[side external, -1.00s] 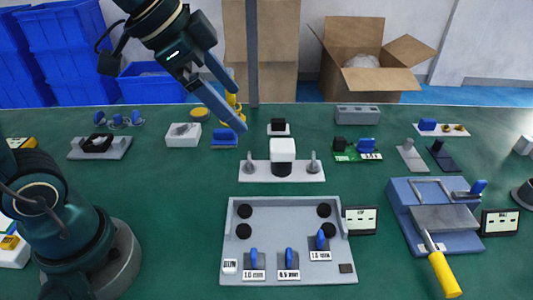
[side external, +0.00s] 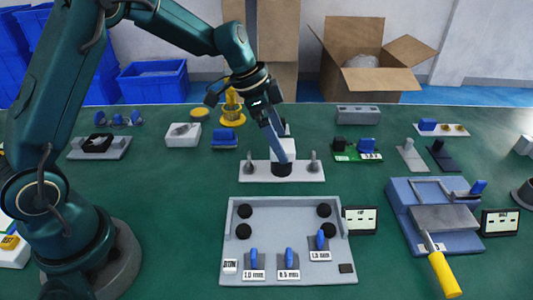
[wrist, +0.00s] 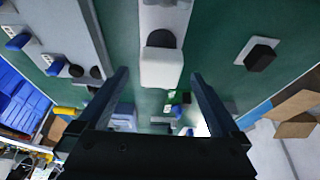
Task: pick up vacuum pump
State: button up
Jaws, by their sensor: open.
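What looks like the vacuum pump is a white block on a black round base. It stands on a grey plate (side external: 258,171) in the middle of the table. In the side view the fingers of my gripper (side external: 284,158) partly hide the white block (side external: 277,147) and come down in front of it. In the wrist view the white block (wrist: 162,68) and its black base (wrist: 161,38) lie between the two fingers of my gripper (wrist: 161,75) as seen from the camera. The gripper is open, with a gap on both sides; I cannot tell the finger height exactly.
Two grey posts (side external: 314,163) stand on the plate, one on each side. A grey tray (side external: 288,213) with blue-handled parts lies in front. A blue fixture (side external: 410,210) with a yellow handle is at right. A green board (side external: 348,158) lies close by at right.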

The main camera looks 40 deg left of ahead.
jog(key=shift+x, duration=1.15)
jog(key=c, duration=1.3)
jog(key=shift+r, duration=0.1)
